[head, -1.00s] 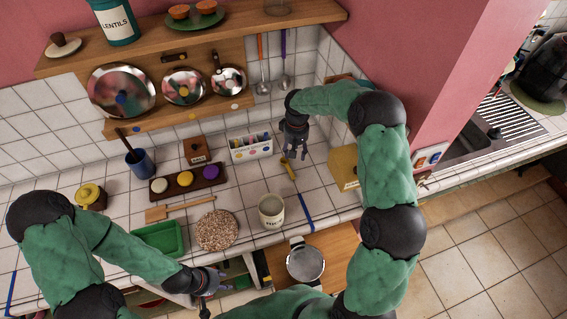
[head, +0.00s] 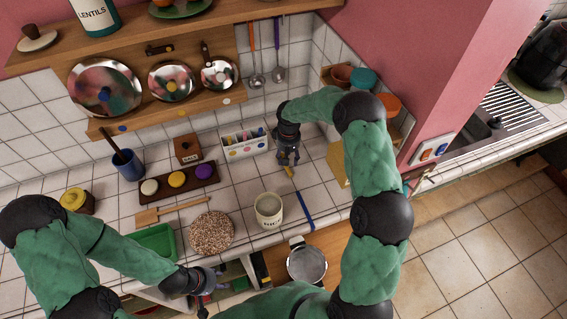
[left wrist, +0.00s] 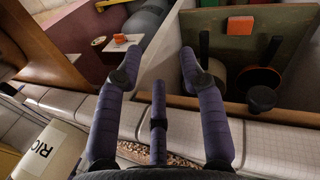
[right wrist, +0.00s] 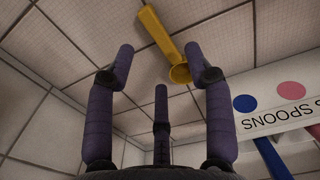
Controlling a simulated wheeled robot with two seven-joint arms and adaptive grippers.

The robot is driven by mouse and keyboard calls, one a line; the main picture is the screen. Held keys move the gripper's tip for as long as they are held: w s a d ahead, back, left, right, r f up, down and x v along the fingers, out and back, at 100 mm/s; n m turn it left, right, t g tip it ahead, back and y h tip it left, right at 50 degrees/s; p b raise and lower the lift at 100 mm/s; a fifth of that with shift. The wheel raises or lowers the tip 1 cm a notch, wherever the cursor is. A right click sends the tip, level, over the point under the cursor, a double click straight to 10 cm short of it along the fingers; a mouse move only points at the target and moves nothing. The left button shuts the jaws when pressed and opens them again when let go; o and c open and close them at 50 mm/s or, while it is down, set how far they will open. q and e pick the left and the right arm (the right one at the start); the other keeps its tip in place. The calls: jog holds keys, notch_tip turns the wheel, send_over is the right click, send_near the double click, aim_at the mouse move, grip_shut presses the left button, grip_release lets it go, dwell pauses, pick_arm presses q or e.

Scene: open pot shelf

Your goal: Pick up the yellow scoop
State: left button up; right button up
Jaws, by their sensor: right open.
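The yellow scoop (head: 289,171) lies on the tiled counter, partly hidden by my right gripper in the head view. I cannot tell whether a finger touches the scoop. My left gripper (head: 204,294) is open and empty by the counter's front edge, far from the scoop; its spread fingers show in its wrist view (left wrist: 160,63).
A white spoons box (head: 245,144) stands left of my right gripper. A cream canister (head: 269,210) and a blue strip (head: 305,209) are nearer the front edge.

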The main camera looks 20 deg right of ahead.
jog(key=f, duration=0.5)
jog(key=shift+s, duration=0.25)
jog(key=shift+a, duration=0.1)
jog(key=c, duration=1.1)
